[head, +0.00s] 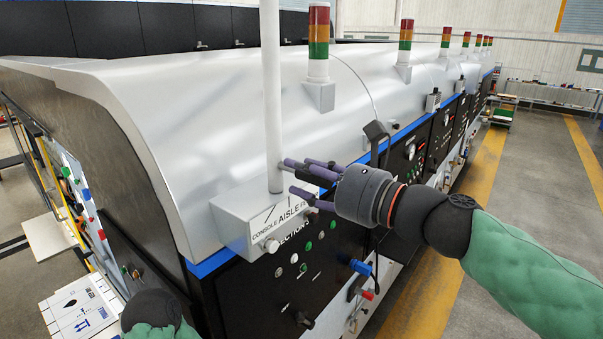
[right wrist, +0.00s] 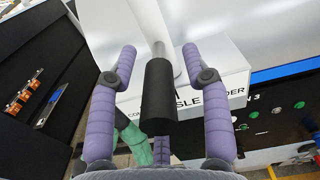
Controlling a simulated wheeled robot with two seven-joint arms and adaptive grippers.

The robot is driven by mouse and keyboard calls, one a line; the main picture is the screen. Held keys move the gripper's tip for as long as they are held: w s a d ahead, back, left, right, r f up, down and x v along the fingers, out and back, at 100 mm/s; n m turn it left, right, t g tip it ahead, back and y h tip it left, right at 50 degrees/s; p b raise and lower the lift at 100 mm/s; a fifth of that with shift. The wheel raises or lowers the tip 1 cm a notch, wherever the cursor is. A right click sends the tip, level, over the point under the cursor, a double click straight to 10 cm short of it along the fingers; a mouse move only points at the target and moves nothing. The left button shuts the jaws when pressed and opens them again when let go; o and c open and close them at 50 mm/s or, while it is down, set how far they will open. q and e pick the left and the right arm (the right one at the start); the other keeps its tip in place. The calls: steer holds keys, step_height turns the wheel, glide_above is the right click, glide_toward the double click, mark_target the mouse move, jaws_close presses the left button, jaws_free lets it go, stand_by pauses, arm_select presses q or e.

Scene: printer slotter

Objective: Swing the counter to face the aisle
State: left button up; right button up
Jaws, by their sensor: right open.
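A white pole (head: 271,100) rises from a grey box (head: 240,232) on the machine's front corner; its top is out of view. The box bears a dial-like label partly reading "CONSOLE AISLE". No counter is plainly visible. My right gripper (head: 300,178) is open beside the pole, fingers toward it. In the right wrist view, a black cylindrical grip (right wrist: 160,90) on a short metal rod lies between the spread fingers of my right gripper (right wrist: 158,62), with gaps on both sides.
The long machine (head: 200,110) fills the middle, with stacked signal lights (head: 318,42) on top. Buttons (head: 294,258) and a blue-handled part (head: 360,267) are on its front. The aisle with yellow floor lines (head: 487,160) is open at the right.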

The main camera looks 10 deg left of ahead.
steer(key=v, duration=1.1)
